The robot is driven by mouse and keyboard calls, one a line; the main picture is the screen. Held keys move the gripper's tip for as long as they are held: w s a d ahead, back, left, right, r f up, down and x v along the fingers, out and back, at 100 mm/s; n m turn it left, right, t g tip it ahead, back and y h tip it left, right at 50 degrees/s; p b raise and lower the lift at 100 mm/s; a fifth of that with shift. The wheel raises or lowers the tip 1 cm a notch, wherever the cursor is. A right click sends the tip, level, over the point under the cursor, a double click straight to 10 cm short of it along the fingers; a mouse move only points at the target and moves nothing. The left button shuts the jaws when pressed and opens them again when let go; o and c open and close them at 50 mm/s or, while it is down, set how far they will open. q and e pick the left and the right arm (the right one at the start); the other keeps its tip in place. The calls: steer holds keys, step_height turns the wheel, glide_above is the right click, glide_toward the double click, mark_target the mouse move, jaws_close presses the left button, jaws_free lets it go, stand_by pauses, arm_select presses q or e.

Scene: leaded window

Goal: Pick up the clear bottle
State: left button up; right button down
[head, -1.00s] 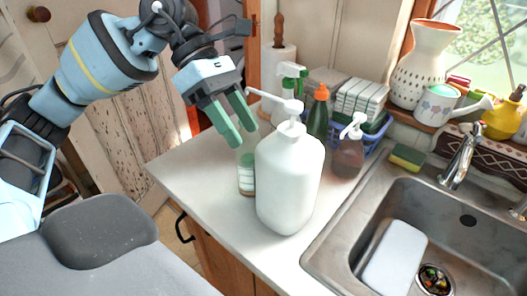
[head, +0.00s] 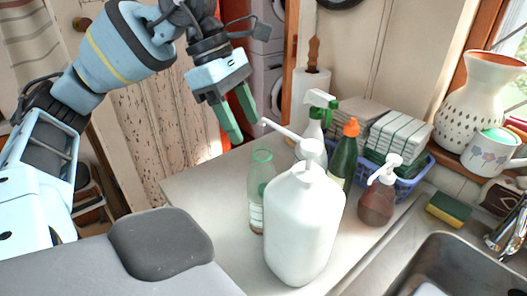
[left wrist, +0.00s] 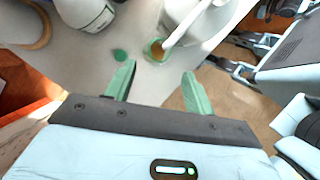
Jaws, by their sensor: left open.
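The clear bottle (head: 261,190) stands upright on the counter, with a green rim and a pale label low down. In the head view it is just left of a large white pump jug (head: 303,225), which overlaps its right side. My left gripper (head: 243,129) is open and empty, above the bottle and a little left of it, apart from it. In the left wrist view the bottle's mouth (left wrist: 154,50) shows from above, just beyond the gap between the fingertips (left wrist: 159,70). The jug's white spout crosses close to the mouth. My right gripper is not in view.
A green spray bottle (head: 316,118), an orange-capped green bottle (head: 345,155) and a brown soap pump (head: 377,200) stand behind the jug, near a blue basket (head: 418,178). A sink (head: 465,265) is at right. The counter (head: 210,190) left of the bottle is clear.

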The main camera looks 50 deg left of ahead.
mark_target(257, 145)
arm_select(q)
steer(key=shift+w+d+x, duration=0.15)
steer(key=shift+x, duration=1.1)
steer(key=shift+w+d+x, duration=0.1)
steer(key=shift+d+x, duration=0.05)
steer(key=shift+x, duration=1.15)
steer(key=shift+r, duration=0.15)
steer(key=shift+c, duration=0.4)
jaws_close()
